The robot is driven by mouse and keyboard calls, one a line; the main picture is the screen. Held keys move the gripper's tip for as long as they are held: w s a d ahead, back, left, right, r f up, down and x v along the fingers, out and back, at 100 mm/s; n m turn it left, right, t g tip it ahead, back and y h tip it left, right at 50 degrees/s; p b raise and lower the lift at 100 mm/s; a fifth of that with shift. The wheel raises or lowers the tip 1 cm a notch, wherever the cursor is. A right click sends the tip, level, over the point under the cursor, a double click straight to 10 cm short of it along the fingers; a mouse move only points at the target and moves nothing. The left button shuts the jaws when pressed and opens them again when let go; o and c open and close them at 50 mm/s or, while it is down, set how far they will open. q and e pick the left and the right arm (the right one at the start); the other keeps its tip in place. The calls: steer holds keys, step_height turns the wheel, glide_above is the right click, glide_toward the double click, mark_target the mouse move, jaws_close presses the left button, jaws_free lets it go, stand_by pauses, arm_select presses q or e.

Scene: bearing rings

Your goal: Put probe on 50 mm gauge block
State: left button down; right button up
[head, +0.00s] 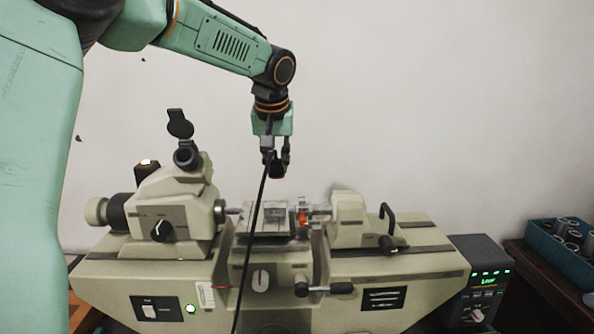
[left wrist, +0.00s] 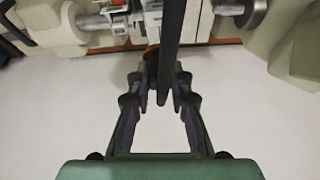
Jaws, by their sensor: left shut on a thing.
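My left gripper (head: 277,168) hangs pointing down above the stage of a beige measuring machine. It is shut on the probe (head: 277,174), a small dark piece with an orange-brown edge, clear of the stage below. In the left wrist view the gripper (left wrist: 161,88) shows the probe (left wrist: 151,58) between its fingertips, partly hidden by a black cable (left wrist: 171,45). The cable (head: 254,230) runs down past the stage in the head view. Small shiny blocks (head: 276,211) sit on the stage; I cannot tell which is the 50 mm gauge block. My right gripper is not in view.
The machine has a microscope head (head: 170,215) at the left and a tailstock (head: 348,220) at the right. An orange-red part (head: 303,218) sits between them. A dark display box (head: 480,280) and a blue tray (head: 560,250) stand at the right.

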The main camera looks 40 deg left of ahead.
mark_target(274, 175)
arm_select(q)
steer(key=shift+s+a+n, duration=0.1)
steer(key=shift+a+n, duration=0.15)
steer(key=shift+n, duration=0.25)
steer(key=shift+s+f+b, duration=0.1)
steer(key=shift+f+b, duration=0.3)
step_height(274, 175, down, 5)
steer(key=b, duration=0.3)
steer(key=shift+b, duration=0.35)
steer(key=shift+f+b, duration=0.4)
steer(key=shift+f+b, duration=0.3)
steer(key=shift+f, duration=0.1)
stand_by(0.7)
steer(key=c, duration=1.1)
jaws_free()
steer(key=shift+c, duration=0.2)
